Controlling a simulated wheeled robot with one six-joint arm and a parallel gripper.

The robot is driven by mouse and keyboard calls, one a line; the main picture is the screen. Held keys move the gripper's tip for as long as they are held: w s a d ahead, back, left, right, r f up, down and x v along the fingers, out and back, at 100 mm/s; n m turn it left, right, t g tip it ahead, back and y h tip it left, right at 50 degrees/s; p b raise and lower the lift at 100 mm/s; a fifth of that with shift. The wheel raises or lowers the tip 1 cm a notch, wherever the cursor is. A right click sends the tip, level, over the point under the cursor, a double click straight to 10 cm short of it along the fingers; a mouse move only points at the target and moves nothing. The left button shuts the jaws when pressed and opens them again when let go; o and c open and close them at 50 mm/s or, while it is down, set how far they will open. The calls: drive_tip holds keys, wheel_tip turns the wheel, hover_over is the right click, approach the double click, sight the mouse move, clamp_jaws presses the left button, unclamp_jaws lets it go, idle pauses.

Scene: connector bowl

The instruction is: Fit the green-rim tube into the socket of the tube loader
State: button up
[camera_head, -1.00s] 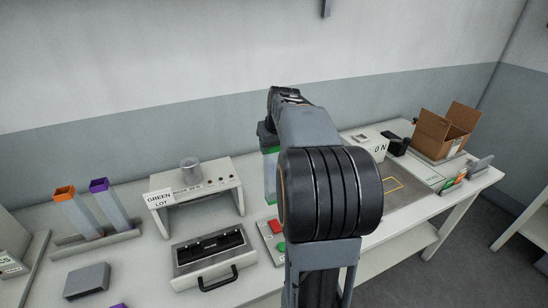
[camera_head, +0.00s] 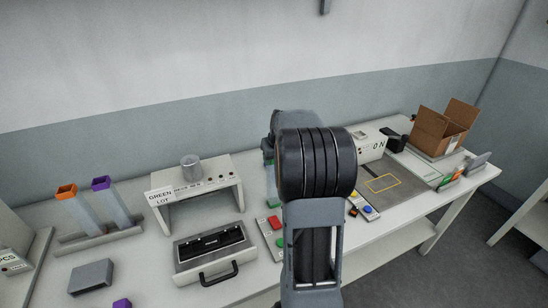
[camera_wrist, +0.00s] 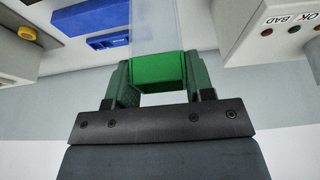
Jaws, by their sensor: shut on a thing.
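My gripper (camera_wrist: 160,85) is shut on the green-rim tube (camera_wrist: 158,68); its green fingers clasp both sides of the green rim. The clear body of the tube runs away from the gripper toward the top edge of the wrist view. In the head view my arm hides most of the gripper and tube. A blue block (camera_wrist: 108,41) with a dark recess lies beside the tube in the wrist view, apparently beyond it. I cannot tell for sure which thing is the tube loader, and I see no tube end entering a socket.
A white stand (camera_head: 199,186) with a grey cylinder (camera_head: 190,167) and a "GREEN LOT" sign (camera_head: 160,197) is left of my arm. A handled case (camera_head: 215,250) is in front. Orange-rim (camera_head: 66,190) and purple-rim (camera_head: 101,184) tubes lean in a rack. A cardboard box (camera_head: 443,130) stands far right.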

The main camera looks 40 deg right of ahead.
drive_tip(key=o, duration=0.8)
drive_tip(key=shift+f, duration=0.1)
drive_tip(key=shift+c, duration=0.2)
drive_tip(key=o, duration=0.5)
drive_tip(key=shift+c, duration=0.2)
